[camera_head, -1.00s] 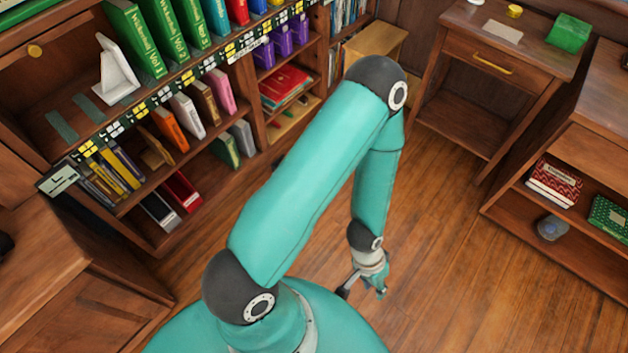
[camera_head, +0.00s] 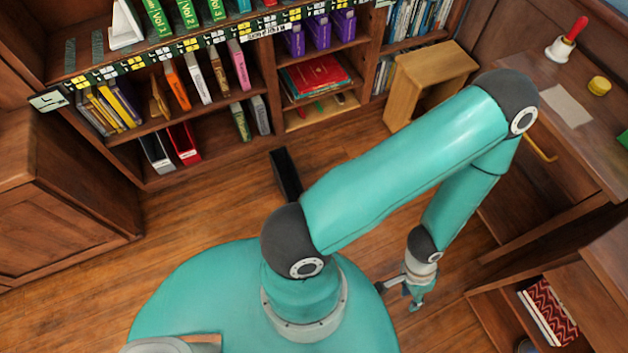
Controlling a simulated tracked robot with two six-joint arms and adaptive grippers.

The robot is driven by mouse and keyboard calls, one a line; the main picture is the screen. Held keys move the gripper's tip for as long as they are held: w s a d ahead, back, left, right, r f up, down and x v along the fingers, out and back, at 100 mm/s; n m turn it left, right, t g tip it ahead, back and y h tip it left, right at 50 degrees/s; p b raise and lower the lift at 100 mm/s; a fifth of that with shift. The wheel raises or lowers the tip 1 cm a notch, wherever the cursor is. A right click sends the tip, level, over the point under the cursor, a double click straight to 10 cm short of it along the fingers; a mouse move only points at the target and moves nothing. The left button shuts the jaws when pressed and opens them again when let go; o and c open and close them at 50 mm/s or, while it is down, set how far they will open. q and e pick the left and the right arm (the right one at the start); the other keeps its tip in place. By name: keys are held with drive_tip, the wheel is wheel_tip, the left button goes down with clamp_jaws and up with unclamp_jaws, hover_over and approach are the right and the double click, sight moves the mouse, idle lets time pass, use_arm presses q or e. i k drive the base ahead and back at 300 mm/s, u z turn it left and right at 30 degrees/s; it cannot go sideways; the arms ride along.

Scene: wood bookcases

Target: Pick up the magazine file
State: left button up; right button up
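A black, narrow, box-like thing (camera_head: 285,175), which looks like a magazine file, is on the wooden floor in front of the bookcase, close behind my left arm's shoulder. Two more file-like holders, a red one (camera_head: 184,143) and a dark one with a pale edge (camera_head: 156,152), stand on the bottom shelf. I cannot tell which is meant. My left gripper (camera_head: 401,294) hangs low over the floor at lower right, fingers spread and empty, well apart from all of them. My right gripper is out of view.
The bookcase (camera_head: 205,60) spans the back left. A wooden stool (camera_head: 425,80) stands beside it. A desk (camera_head: 530,100) with a bell (camera_head: 567,40) is at right, near my left elbow. A low shelf unit (camera_head: 585,290) is at lower right.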

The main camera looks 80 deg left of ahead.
sight(285, 170)
drive_tip(key=z, duration=0.35)
drive_tip(key=i, duration=0.45)
drive_tip(key=u, duration=1.9)
drive_tip(key=i, duration=0.2)
drive_tip(key=u, duration=1.85)
drive_tip(key=k, duration=0.6)
drive_tip(key=u, duration=0.4)
drive_tip(key=i, duration=1.65)
drive_tip(key=z, duration=0.3)
